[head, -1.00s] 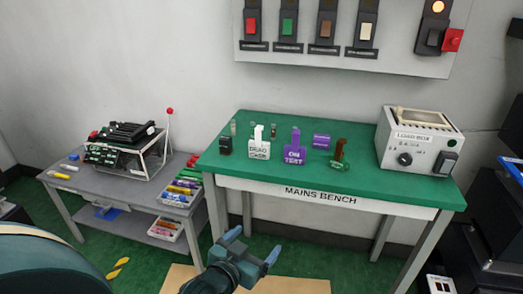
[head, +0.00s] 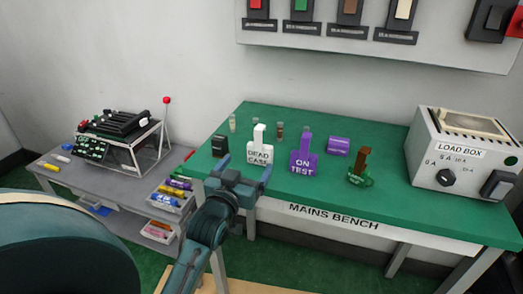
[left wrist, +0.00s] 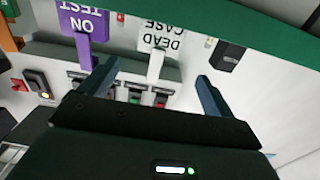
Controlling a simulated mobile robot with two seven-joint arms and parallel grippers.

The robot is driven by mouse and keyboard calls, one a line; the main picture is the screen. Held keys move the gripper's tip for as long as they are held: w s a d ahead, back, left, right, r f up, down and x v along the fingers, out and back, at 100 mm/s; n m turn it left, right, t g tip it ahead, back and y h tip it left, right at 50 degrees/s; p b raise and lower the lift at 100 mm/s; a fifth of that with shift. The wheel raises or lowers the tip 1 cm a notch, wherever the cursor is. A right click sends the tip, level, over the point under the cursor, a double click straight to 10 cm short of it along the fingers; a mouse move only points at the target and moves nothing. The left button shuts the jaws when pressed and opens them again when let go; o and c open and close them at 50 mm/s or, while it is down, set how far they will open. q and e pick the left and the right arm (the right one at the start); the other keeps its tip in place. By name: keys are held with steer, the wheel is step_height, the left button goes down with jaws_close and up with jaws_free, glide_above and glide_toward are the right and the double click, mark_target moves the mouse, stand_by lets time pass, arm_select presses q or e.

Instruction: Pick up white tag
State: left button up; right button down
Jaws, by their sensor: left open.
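The white tag (head: 259,154), lettered DEAD CASE, stands upright on the green bench top, with a narrow stem rising from its plate. In the left wrist view the white tag (left wrist: 160,40) appears upside down, its stem pointing down between my finger lines. My left gripper (head: 244,164) is open and empty, just in front of the tag at the bench's front edge. In the wrist view the left gripper (left wrist: 157,70) has one finger on each side of the stem, with no contact visible. My right gripper is not in view.
A purple ON TEST tag (head: 303,162) stands right of the white tag, and a small black block (head: 219,145) to its left. A grey side table (head: 115,190) stands left.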

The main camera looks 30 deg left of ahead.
mark_target(258, 152)
arm_select(q)
steer(key=x, duration=0.4)
steer(key=shift+w, duration=0.3)
steer(key=shift+f+x, duration=0.2)
steer(key=shift+x, duration=1.15)
steer(key=shift+f+x, duration=0.25)
steer(key=shift+x, duration=1.05)
steer(key=shift+d, duration=0.15)
steer(key=shift+c, duration=0.6)
steer(key=c, duration=0.9)
steer(key=shift+c, duration=0.2)
